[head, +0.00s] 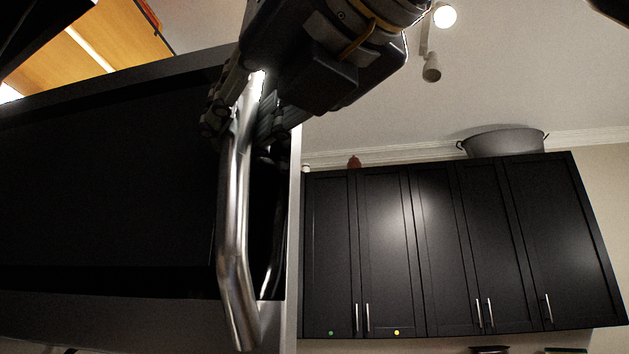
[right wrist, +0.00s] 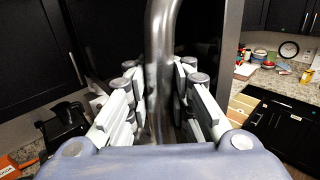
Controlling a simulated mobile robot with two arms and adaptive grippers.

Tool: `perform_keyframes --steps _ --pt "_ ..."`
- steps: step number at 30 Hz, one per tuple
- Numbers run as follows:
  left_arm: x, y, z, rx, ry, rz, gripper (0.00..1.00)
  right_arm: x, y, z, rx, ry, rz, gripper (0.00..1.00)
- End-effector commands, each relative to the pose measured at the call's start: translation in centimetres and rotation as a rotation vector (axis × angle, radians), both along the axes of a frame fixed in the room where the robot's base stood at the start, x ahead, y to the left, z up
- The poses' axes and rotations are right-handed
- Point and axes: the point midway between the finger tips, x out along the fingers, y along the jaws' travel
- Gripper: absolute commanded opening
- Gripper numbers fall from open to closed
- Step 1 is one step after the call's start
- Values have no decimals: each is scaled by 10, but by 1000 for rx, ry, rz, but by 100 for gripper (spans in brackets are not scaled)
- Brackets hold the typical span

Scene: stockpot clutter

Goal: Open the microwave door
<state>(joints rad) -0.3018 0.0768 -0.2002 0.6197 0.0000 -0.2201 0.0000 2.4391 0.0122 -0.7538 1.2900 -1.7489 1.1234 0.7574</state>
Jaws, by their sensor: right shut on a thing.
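The microwave (head: 110,180) fills the left of the head view, with a dark front. Its door looks closed, though its edges are partly hidden. A shiny metal handle (head: 236,230) stands upright on its right side. My right gripper (head: 242,115) is shut on the upper part of the handle. In the right wrist view the handle (right wrist: 160,60) runs between the two fingers of the gripper (right wrist: 158,100). My left gripper does not show in the head view.
Black wall cabinets (head: 455,245) hang to the right, with a grey stockpot (head: 504,142) on top. In the right wrist view, a cluttered counter (right wrist: 295,80) stands at the right and a dark appliance (right wrist: 65,125) at the lower left.

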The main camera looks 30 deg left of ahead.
Motion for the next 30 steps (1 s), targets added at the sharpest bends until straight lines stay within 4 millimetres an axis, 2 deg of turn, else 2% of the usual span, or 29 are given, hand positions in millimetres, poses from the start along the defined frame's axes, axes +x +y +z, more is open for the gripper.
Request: perform_keyframes --steps 12,13,16,26,30 --pt "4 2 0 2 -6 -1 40 -1 -2 2 1 -6 -1 0" --pt "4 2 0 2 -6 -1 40 -1 -2 2 1 -6 -1 19" --pt "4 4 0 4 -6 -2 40 -1 -1 2 2 -5 -1 40" --pt "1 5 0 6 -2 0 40 -2 -1 1 0 -1 2 40" --pt "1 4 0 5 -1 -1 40 -6 -11 2 2 -3 1 40"
